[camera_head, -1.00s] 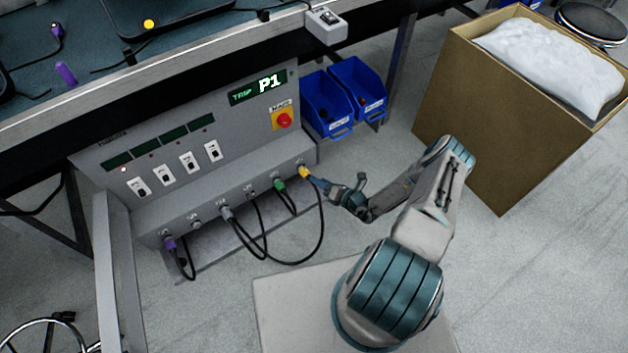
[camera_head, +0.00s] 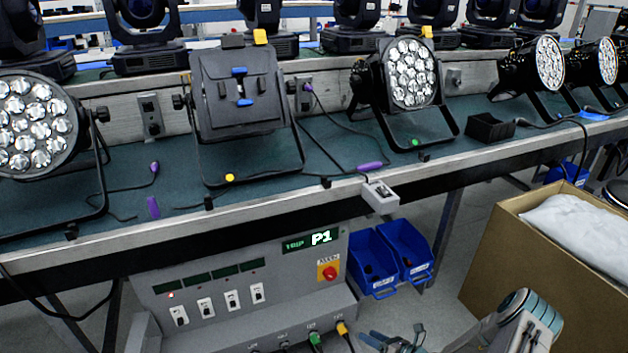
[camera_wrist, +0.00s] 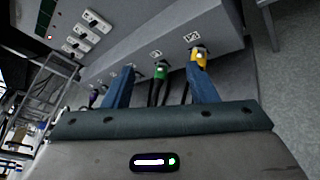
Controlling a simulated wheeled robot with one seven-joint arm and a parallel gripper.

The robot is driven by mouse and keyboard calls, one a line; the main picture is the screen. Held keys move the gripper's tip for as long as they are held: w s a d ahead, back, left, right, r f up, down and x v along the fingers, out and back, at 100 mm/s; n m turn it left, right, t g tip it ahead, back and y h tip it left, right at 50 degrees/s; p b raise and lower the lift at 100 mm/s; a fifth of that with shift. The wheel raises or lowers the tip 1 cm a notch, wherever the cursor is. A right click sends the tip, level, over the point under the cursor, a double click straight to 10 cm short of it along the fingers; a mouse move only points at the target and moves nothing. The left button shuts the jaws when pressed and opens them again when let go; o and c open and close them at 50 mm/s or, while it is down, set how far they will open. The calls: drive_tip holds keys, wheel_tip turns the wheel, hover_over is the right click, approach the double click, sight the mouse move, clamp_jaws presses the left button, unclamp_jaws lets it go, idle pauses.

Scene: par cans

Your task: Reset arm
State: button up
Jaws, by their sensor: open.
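My gripper (camera_wrist: 162,64) is open. Its two blue fingers point at the sockets on the front of the grey power panel (camera_wrist: 140,22). The yellow plug (camera_wrist: 200,57) is seated in a socket, just beyond the right fingertip, which overlaps it in the wrist view. The green plug (camera_wrist: 160,70) is seated beside it and shows between the fingers. Nothing is visibly held. In the head view my gripper (camera_head: 370,340) is at the bottom edge, right of the yellow plug (camera_head: 342,328) and green plug (camera_head: 315,338). The panel's display (camera_head: 310,241) reads "TRIP P1".
The workbench (camera_head: 340,205) with par cans (camera_head: 408,75) stands above the panel. Blue bins (camera_head: 372,264) hang right of the panel. A cardboard box (camera_head: 520,255) with a white bag stands at the right. Open floor (camera_head: 425,300) lies between bins and box.

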drive_tip(key=s+a+r+n+g+h+p, duration=0.15)
drive_tip(key=r+n+g+p, duration=0.4)
drive_tip(key=r, duration=0.75)
drive_tip(key=s+a+r+n+g+p, duration=0.25)
drive_tip(key=r+n, duration=0.55)
drive_tip(key=r, duration=0.6)
drive_tip(key=s+a+r+n+g+h+p, duration=0.15)
drive_tip(key=r+n+g+p, duration=0.35)
drive_tip(key=r, duration=0.8)
drive_tip(key=s+r+n+t+h+p, duration=0.2)
drive_tip(key=s+r+n+p, duration=0.2)
drive_tip(key=r, duration=0.6)
drive_tip(key=s+d+r+n+t+h+p, duration=0.1)
drive_tip(key=s+r+n+h+p, duration=0.2)
drive_tip(key=s+r+n, duration=0.3)
drive_tip(key=s+r+n+t+h+p, duration=0.2)
drive_tip(key=s+r+n+p, duration=0.3)
drive_tip(key=r, duration=1.1)
drive_tip(key=s+h, duration=0.1)
drive_tip(key=s, duration=0.2)
drive_tip(key=shift+s+d+t, duration=0.3)
